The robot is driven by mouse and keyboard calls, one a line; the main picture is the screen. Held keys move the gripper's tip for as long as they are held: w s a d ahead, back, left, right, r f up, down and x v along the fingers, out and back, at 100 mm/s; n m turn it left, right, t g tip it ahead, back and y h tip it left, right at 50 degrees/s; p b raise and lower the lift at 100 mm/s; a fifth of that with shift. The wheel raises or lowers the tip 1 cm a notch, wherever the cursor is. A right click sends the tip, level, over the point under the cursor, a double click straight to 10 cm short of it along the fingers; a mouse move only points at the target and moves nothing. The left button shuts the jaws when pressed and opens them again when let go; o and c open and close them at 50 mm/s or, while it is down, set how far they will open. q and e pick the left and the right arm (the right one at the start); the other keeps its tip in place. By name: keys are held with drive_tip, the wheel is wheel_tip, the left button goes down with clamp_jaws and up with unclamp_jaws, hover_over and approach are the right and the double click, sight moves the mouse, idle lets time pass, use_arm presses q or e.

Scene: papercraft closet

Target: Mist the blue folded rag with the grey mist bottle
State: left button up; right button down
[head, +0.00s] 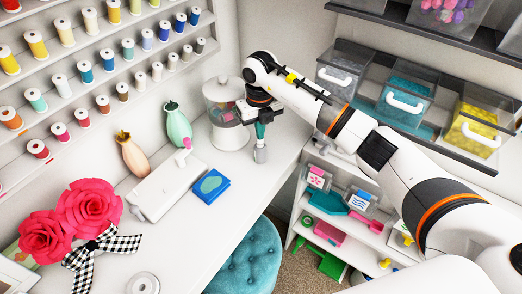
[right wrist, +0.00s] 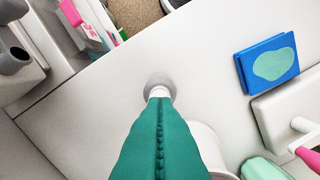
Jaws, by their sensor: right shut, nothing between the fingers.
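The blue folded rag (head: 209,187) lies flat on the white desk, with a pale teal patch on top. In the right wrist view the rag (right wrist: 267,62) is at the upper right. The grey mist bottle (head: 261,154) stands upright on the desk near the back corner, to the right of the rag. In the right wrist view the bottle (right wrist: 160,83) is mostly hidden behind the green fingers. My right gripper (head: 260,135) points down directly over the bottle, its fingers shut and empty. I cannot tell if they touch the bottle. My left gripper is out of view.
A clear-lidded white jar (head: 229,135) stands close behind the bottle. A white machine with a pink knob (head: 168,184) sits left of the rag, with vases (head: 178,126) behind. Shelves with bins (head: 404,100) stand at the right. The desk in front of the rag is clear.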

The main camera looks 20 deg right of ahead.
drive_tip(key=shift+f, duration=0.15)
drive_tip(key=shift+f+b, duration=0.15)
drive_tip(key=shift+b, duration=0.15)
drive_tip(key=shift+r+p, duration=0.55)
drive_tip(key=shift+r, duration=0.35)
drive_tip(key=shift+r, duration=0.15)
wheel_tip(320, 180, up, 6)
drive_tip(key=p, duration=0.3)
idle(0.4)
